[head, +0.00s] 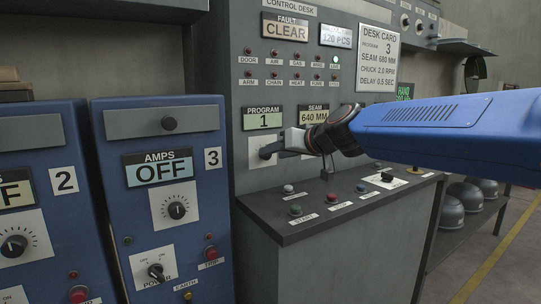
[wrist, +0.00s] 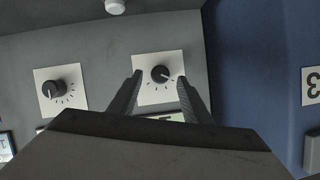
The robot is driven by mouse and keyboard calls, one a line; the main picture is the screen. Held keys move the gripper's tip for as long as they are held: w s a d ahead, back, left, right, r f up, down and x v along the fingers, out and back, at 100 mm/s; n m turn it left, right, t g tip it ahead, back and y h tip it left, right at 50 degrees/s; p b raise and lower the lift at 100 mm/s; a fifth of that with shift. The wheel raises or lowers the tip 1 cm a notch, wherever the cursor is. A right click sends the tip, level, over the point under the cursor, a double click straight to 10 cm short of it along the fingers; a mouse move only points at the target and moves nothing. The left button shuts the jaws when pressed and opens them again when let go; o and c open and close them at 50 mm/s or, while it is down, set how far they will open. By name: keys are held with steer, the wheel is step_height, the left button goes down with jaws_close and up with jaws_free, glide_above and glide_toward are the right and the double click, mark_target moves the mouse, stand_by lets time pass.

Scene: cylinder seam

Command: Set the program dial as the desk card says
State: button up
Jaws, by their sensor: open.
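The desk card (head: 377,57) on the control desk reads program 3, seam 680 mm, chuck 2.0 rpm, delay 0.5 sec. The program display (head: 264,118) reads 1. The program dial (wrist: 160,73) is a black knob on a white plate, below that display; in the head view its plate (head: 256,160) is partly hidden by my gripper (head: 277,149). In the wrist view my gripper (wrist: 160,77) is open, its two fingertips on either side of the program dial, with gaps to the knob. I cannot tell how far the tips are from the panel.
The seam display (head: 314,116) reads 640 mm; its dial (wrist: 54,90) is beside the program dial. A desk ledge (head: 290,231) with buttons juts out below. Blue cabinet 3 (head: 208,120), showing amps off, stands close on the left. Metal domes (head: 466,195) sit on a shelf at right.

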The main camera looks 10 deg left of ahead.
steer(key=shift+x, duration=1.65)
steer(key=shift+c, duration=0.5)
steer(key=c, duration=0.9)
steer(key=shift+c, duration=0.2)
steer(key=shift+w+d+f+m+g+y, duration=0.2)
steer(key=shift+m+y, duration=0.85)
steer(key=shift+m, duration=1)
steer(key=shift+s+a+f+m+g+y, duration=0.1)
steer(key=shift+m+g+y, duration=0.15)
steer(key=shift+m+y, duration=1.25)
steer(key=shift+w+d+f+m+g+y, duration=0.2)
steer(key=shift+m+y, duration=0.35)
steer(key=shift+m, duration=2)
steer(key=shift+s, duration=0.1)
